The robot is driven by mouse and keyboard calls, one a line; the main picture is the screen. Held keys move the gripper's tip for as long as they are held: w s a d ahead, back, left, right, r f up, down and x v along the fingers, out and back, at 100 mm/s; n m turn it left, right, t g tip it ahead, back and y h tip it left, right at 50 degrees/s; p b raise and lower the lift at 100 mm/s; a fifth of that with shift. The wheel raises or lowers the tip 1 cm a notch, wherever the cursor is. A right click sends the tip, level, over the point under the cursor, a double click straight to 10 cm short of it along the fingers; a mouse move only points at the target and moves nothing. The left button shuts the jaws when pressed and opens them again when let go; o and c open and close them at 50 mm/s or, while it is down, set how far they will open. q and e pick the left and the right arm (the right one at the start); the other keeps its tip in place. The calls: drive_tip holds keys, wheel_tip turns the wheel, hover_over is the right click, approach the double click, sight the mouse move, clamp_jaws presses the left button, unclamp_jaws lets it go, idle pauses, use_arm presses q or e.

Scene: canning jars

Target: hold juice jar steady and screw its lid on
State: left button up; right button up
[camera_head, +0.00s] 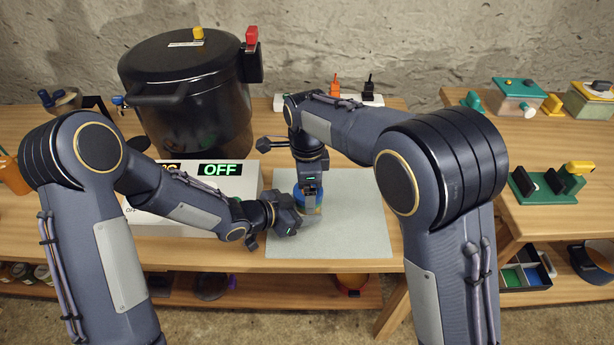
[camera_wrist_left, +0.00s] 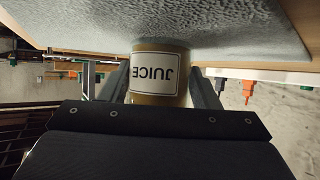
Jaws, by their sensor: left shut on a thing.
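The juice jar (camera_head: 314,211) stands on the grey mat (camera_head: 352,222), mostly hidden by my grippers. In the left wrist view it is a tan jar (camera_wrist_left: 159,100) with a white JUICE label, upside down in that picture. My left gripper (camera_head: 298,214) comes from the left and is shut on the jar's side, one finger on each side of it. A blue lid (camera_head: 308,197) shows at the jar's top. My right gripper (camera_head: 310,190) points down directly over the lid, at its level. Whether its fingers are closed on the lid is too small to tell.
A large black canner (camera_head: 190,105) stands behind left, with a white control box (camera_head: 250,184) reading OFF in front of it. A power strip (camera_head: 352,98) lies behind the mat. A side table (camera_head: 540,215) at right holds green holders and containers. The mat's right part is clear.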

drive_tip(key=c, duration=1.2)
drive_tip(key=m, duration=0.6)
drive_tip(key=shift+a, duration=0.1)
drive_tip(key=o, duration=1.2)
drive_tip(key=shift+c, duration=0.2)
drive_tip(key=shift+o, duration=0.2)
drive_tip(key=shift+a, duration=0.1)
use_arm(q)
drive_tip(key=shift+d+r, duration=0.1)
use_arm(e)
drive_tip(key=shift+s, duration=0.15)
wheel_tip(320, 180, up, 12)
drive_tip(key=shift+d, duration=0.25)
use_arm(q)
drive_tip(key=o, duration=1)
